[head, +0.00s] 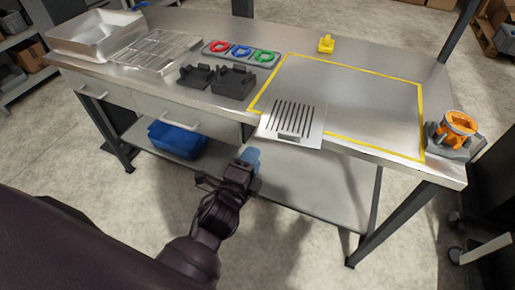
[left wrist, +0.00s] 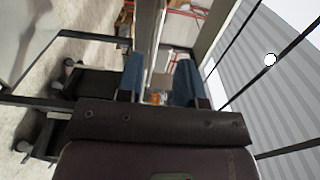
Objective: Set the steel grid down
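A steel plate with a row of dark slots (head: 311,130) is at the front edge of the table, over the front left corner of the yellow outline (head: 345,70). Its near side reaches to or past the table edge. A wire grid rack (head: 155,50) lies at the left of the table; I cannot tell which of the two is the steel grid. My left gripper (head: 250,157) is in front of the table, below and left of the slotted plate and apart from it. In the left wrist view its blue fingers (left wrist: 160,82) are apart with nothing between them. My right gripper is not in view.
Black holders (head: 233,82) stand left of the outline, behind them a tray with red, blue and green rings (head: 241,51). A yellow piece (head: 326,44) is at the back, an orange and grey device (head: 458,125) at the right corner. Inside the outline is mostly free.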

